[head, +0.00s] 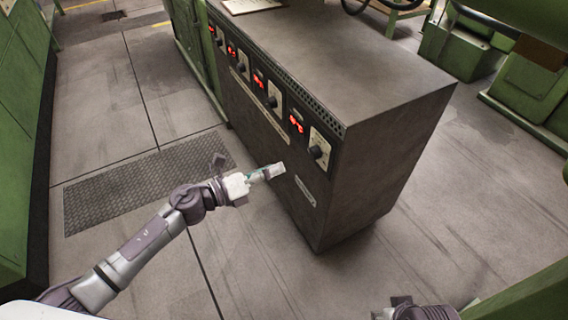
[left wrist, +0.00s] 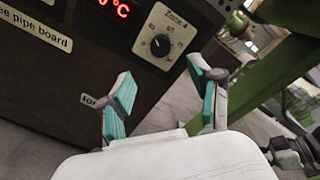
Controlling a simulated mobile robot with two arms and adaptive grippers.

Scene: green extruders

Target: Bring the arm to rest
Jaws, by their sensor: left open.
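My left arm comes in from the left in the head view, stretched out toward a dark control cabinet (head: 372,170). My left gripper (head: 272,172) is in front of the cabinet's lower front face, below the knobs. In the left wrist view the left gripper (left wrist: 165,98) has its two teal-padded fingers spread apart with nothing between them. Beyond the fingers are the Zone 4 knob (left wrist: 160,45) and a red display (left wrist: 115,8). Part of my right arm shows at the bottom edge of the head view; its fingers are not visible.
The cabinet front carries several red displays and knobs (head: 318,152). A paper (head: 250,5) lies on its top. A metal floor plate (head: 145,185) lies left of the cabinet. Green machines stand at the left edge (head: 22,130) and upper right (head: 462,50). The floor between is clear.

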